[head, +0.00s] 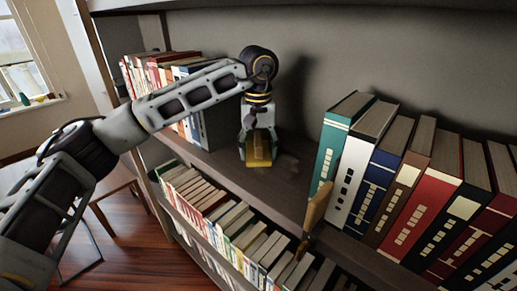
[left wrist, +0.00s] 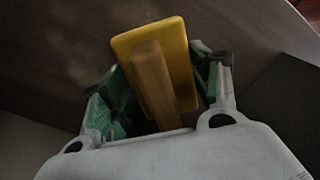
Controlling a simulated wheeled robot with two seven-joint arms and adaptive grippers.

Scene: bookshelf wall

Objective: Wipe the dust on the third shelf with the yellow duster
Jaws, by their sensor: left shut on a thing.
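My left gripper (head: 257,142) reaches down over the third shelf (head: 225,165), in the gap between two groups of books. It is shut on the yellow duster (head: 258,158), whose pad is low at the shelf surface. In the left wrist view the duster shows as a yellow pad (left wrist: 180,50) with a wooden handle (left wrist: 153,85) between the green-lined fingers. I cannot tell whether the pad touches the shelf. A faint mottled patch, possibly dust (head: 290,168), lies just right of the duster. My right gripper is not in view.
Large upright books (head: 440,185) fill the shelf's right side, starting with a teal one (head: 338,140). Smaller books (head: 160,75) stand at the left. A tan wooden piece (head: 318,206) sticks up at the shelf's front edge. More books (head: 235,225) fill the shelf below.

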